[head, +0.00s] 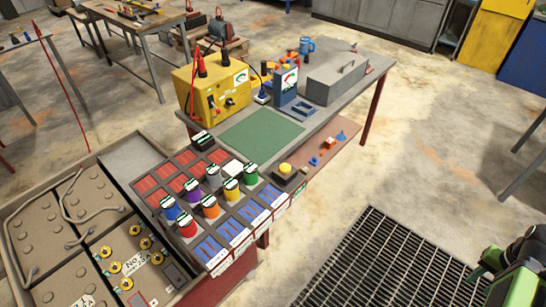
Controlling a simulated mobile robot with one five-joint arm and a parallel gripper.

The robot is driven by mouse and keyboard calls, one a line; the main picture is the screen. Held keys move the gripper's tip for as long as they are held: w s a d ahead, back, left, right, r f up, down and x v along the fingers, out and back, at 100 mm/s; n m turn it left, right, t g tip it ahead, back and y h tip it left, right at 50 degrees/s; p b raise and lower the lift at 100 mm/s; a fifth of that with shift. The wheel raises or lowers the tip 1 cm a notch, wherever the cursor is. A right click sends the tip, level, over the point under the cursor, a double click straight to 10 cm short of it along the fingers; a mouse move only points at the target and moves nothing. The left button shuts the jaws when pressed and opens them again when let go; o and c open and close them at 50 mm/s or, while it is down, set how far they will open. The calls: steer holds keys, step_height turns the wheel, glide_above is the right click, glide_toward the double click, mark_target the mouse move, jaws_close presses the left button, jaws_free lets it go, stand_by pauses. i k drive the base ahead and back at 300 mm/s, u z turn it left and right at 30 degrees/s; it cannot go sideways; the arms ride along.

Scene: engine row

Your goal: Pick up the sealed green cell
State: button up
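The green cell (250,176) is a short upright cylinder with a pale label at its top. It stands at the right end of the front row of coloured cells in a partitioned rack (227,214) at the near end of the bench. A yellow cell (231,193) stands just left of it. Whether the green cell is sealed is too small to tell. A green and black part of my arm shows at the lower right corner, well apart from the rack. No gripper fingertips can be made out.
Orange (210,209), red (187,228), purple (192,193) and blue (170,210) cells crowd the rack. A yellow-topped button box (286,172) stands close right of the green cell. A green mat (262,135) lies clear behind. A floor grate (385,265) lies between bench and arm.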

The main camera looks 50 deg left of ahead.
mark_target(250, 169)
steer(key=i, duration=0.75)
steer(key=u, duration=0.9)
steer(key=k, duration=0.15)
steer(key=u, duration=2.8)
steer(key=i, duration=1)
steer(key=u, duration=0.15)
steer(key=k, duration=0.8)
steer(key=z, duration=0.15)
steer(key=i, duration=0.8)
steer(key=u, duration=0.1)
